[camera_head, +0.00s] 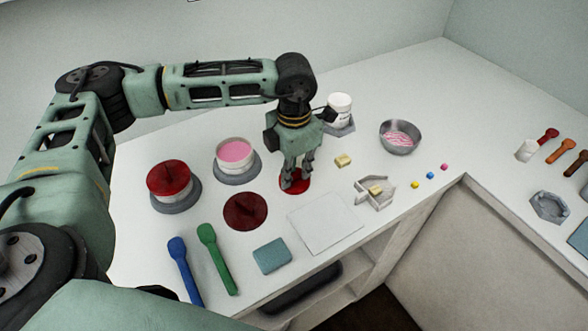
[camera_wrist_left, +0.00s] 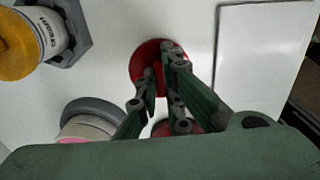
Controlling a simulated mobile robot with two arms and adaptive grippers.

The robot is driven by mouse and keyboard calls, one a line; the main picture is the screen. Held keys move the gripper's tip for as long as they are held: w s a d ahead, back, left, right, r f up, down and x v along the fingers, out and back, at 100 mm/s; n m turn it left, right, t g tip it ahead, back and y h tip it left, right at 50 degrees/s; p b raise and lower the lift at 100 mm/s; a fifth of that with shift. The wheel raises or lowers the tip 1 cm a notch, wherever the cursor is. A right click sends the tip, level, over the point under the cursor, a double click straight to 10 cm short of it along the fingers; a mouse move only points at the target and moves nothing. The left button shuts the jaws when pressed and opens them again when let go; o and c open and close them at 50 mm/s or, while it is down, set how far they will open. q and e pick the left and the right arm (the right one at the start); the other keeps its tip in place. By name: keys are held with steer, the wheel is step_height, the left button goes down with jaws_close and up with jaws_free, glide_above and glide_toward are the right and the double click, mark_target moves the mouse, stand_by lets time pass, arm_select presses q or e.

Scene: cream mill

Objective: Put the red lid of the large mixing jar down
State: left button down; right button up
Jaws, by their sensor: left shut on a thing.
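My left gripper (camera_head: 296,180) is shut on a round red lid (camera_head: 302,186), with its fingers pointing down. In the left wrist view, the held lid (camera_wrist_left: 148,58) lies at the fingertips of the gripper (camera_wrist_left: 160,62), partly hidden by them. The lid is low at the counter; I cannot tell whether it touches it. A second, darker red lid (camera_head: 240,216) lies on the counter to its left. An open jar (camera_head: 235,166) with pink contents stands behind that lid on a grey base. Another jar (camera_head: 170,190) wears a red lid. My right gripper is not in view.
A white sheet (camera_head: 325,225) lies just in front of the held lid. A white tub (camera_head: 340,106) and a metal bowl (camera_head: 397,140) stand behind and right. A teal block (camera_head: 271,256), green scoop (camera_head: 217,262) and blue scoop (camera_head: 184,267) lie near the front edge.

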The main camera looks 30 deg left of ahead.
mark_target(294, 173)
arm_select(q)
steer(key=shift+f, duration=0.25)
steer(key=c, duration=2)
jaws_free()
steer(key=shift+r, duration=0.1)
steer(key=shift+o, duration=0.5)
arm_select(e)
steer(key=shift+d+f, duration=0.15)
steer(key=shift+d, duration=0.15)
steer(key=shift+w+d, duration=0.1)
arm_select(q)
steer(key=shift+r, duration=0.4)
step_height(294, 173, up, 12)
steer(key=b, duration=0.2)
steer(key=shift+f, duration=0.2)
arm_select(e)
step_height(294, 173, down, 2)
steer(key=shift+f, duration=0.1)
arm_select(q)
steer(key=shift+r, duration=0.1)
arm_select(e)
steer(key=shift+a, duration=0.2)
